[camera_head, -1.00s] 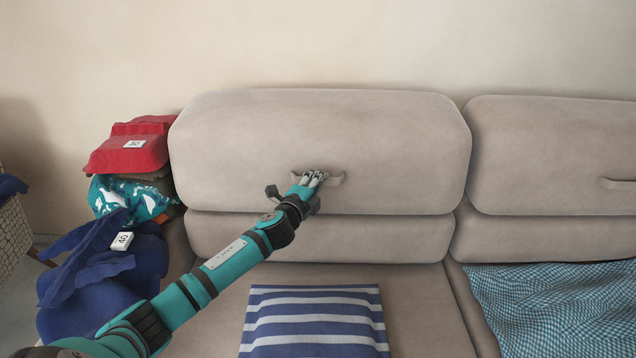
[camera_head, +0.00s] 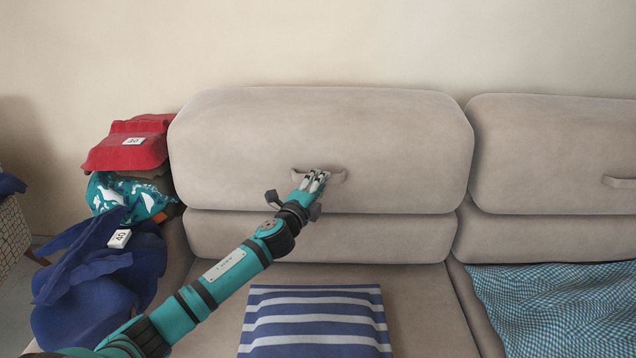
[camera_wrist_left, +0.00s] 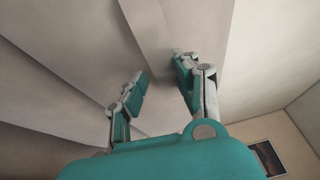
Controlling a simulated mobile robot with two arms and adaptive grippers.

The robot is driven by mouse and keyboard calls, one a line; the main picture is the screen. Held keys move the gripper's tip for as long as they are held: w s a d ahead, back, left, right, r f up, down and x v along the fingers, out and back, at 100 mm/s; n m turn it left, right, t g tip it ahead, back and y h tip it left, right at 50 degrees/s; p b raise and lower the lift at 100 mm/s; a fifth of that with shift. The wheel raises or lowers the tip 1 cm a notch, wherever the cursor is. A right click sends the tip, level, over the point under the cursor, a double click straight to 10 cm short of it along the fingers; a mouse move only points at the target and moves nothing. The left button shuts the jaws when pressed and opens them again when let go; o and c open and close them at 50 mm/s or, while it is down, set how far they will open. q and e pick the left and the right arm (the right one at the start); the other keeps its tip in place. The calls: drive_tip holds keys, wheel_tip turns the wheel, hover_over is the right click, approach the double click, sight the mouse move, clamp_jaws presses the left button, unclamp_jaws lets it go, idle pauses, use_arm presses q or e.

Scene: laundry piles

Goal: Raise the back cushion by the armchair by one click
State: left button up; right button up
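The back cushion (camera_head: 235,135) at the left of the sofa is a beige padded block above a lower back section. A loop handle (camera_head: 337,178) of the same colour sits low on its front. My left gripper (camera_head: 314,180) is at this handle, its fingers in front of the handle's middle. In the left wrist view the two fingers of the gripper (camera_wrist_left: 161,68) stand apart, with a beige band (camera_wrist_left: 165,35) running between and beyond them. I cannot tell whether they touch it. My right gripper is not in view.
A second back cushion (camera_head: 560,150) stands at the right. A striped cushion (camera_head: 315,318) and a blue checked cloth (camera_head: 560,305) lie on the seat. Red (camera_head: 125,155), teal patterned (camera_head: 125,195) and dark blue (camera_head: 100,290) laundry with number tags is piled at the left.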

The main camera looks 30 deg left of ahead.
use_arm(q)
drive_tip(key=shift+o, duration=0.2)
drive_tip(key=shift+r, duration=0.15)
drive_tip(key=s+d, duration=0.1)
drive_tip(key=s, duration=1)
drive_tip(key=shift+s+d+f, duration=0.35)
drive_tip(key=shift+s+d, duration=0.05)
